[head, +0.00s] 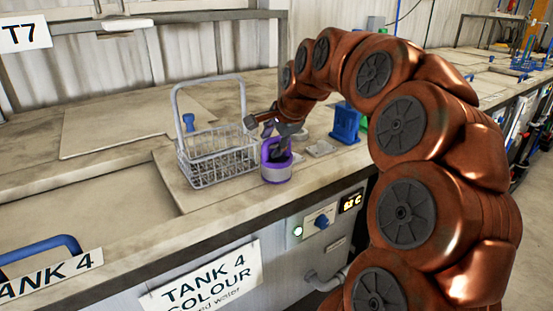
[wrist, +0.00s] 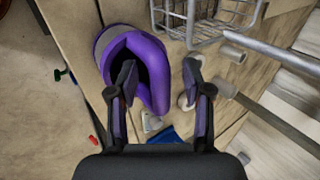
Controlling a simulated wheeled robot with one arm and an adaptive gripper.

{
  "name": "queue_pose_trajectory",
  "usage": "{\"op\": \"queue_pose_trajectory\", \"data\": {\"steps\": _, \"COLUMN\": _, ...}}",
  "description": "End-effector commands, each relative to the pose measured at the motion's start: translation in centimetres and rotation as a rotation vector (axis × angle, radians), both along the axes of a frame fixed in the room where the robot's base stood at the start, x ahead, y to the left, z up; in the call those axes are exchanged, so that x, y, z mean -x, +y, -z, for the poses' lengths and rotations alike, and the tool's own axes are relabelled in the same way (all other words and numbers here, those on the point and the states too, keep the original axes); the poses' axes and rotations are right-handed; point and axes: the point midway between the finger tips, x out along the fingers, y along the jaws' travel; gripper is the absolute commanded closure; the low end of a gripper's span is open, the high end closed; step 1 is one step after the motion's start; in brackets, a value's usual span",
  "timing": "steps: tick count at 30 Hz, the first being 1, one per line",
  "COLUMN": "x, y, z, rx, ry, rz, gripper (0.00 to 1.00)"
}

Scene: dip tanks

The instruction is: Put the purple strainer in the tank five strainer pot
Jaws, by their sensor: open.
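The purple strainer (head: 277,171), a grey cup with a thick purple rim and a dark opening, stands on the counter near its front edge, right of the wire basket. My gripper (head: 279,143) is right over it, pointing down. In the wrist view the strainer (wrist: 157,88) has its purple wall between my fingers (wrist: 160,70). The left finger overlaps the dark opening and the right finger is outside the wall. The fingers are apart, and I cannot tell whether either touches it. I cannot make out a tank five strainer pot in either view.
A grey wire basket (head: 217,157) with a tall handle stands close to the strainer's left. A blue box (head: 346,122) is to the right, behind my arm's side. A "TANK 4 COLOUR" sign (head: 203,281) hangs on the front. The counter at left is mostly clear.

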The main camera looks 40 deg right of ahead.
Motion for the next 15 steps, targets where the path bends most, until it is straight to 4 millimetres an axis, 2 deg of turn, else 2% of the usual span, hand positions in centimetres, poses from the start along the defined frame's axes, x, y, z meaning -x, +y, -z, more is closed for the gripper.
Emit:
{"op": "queue_pose_trajectory", "data": {"steps": 2, "x": -0.01, "y": -0.01, "z": -0.01, "rx": 0.0, "ry": -0.001, "rz": 0.0, "gripper": 0.5}}
{"op": "queue_pose_trajectory", "data": {"steps": 15, "x": -0.01, "y": -0.02, "z": -0.02, "rx": 0.0, "ry": -0.001, "rz": 0.001, "gripper": 0.95}}
